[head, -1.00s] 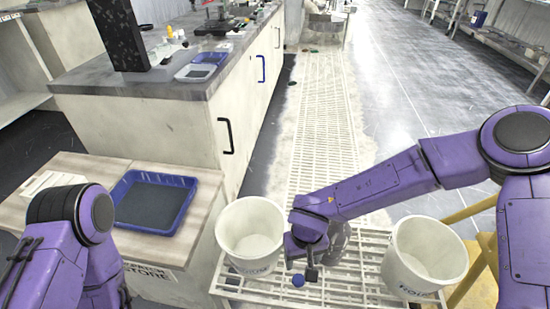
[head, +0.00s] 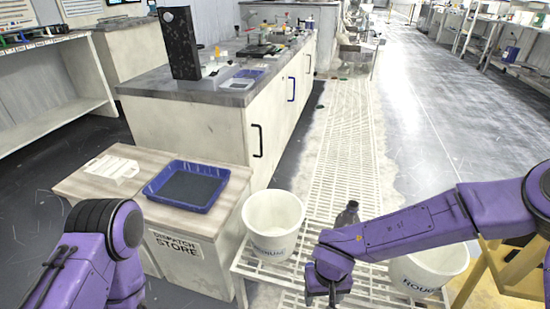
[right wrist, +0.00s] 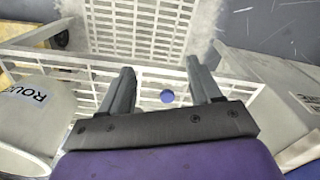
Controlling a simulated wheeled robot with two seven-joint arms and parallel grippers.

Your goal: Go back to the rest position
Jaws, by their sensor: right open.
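My right gripper (head: 328,292) hangs over the white slatted rack, between two white buckets in the head view. In the right wrist view its two fingers (right wrist: 163,88) are apart, with nothing gripped. A small round blue thing (right wrist: 167,96) shows in the gap, seemingly beyond the fingers at the rack; its exact height cannot be told. The left bucket (head: 273,222) reads MEDIUM, and the right bucket (head: 428,272), partly behind my right arm, reads ROUGH. My left arm is at the lower left; its gripper is out of frame.
The rack (head: 280,275) stands beside a cabinet marked DISPATCH STORE (head: 180,245), topped by a blue tray (head: 187,186). A grey-topped bench (head: 215,90) lies beyond. The floor at right (head: 420,120) is clear.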

